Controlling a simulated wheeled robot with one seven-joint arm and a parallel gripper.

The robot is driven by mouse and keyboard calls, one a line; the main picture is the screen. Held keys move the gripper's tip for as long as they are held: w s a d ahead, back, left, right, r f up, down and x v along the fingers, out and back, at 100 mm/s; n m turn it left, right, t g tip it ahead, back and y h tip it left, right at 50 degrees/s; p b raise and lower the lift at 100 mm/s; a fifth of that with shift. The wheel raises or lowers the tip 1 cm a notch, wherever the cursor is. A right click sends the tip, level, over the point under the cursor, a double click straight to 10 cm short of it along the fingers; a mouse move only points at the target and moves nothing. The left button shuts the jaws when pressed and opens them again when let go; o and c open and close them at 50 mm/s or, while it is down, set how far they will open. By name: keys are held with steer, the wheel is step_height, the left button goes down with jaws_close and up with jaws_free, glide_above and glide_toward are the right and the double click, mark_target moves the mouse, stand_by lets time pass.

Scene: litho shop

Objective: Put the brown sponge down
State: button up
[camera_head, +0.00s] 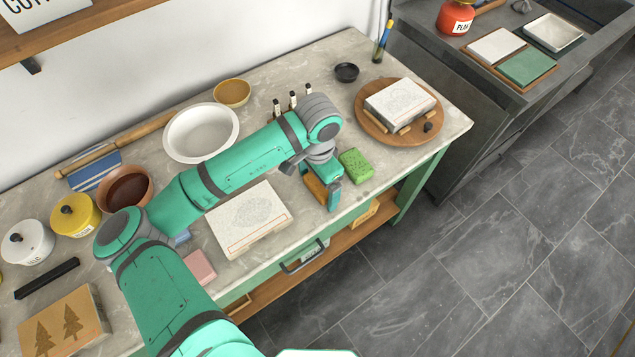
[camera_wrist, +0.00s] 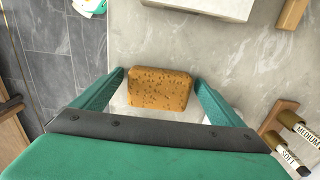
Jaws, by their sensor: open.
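The brown sponge (camera_wrist: 160,88) is a speckled block in the wrist view, between the two fingers of my gripper (camera_wrist: 160,84). The jaws are open, with a narrow gap on each side of the sponge. In the head view, my gripper (camera_head: 322,190) points down at the front edge of the stone-topped table, with the brown sponge (camera_head: 315,187) partly hidden behind a finger. The sponge appears to lie on the tabletop (camera_wrist: 250,60), though its underside is hidden.
A green sponge (camera_head: 356,165) lies just right of my gripper. A pale printing stone (camera_head: 248,218) lies to the left, and a round wooden board (camera_head: 372,125) with another stone to the right. Labelled handles (camera_wrist: 290,120) stand near the gripper. The table's front edge is close.

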mark_target(317, 184)
step_height(317, 184, up, 12)
steer(key=shift+r, duration=0.2)
stand_by(0.4)
stand_by(0.5)
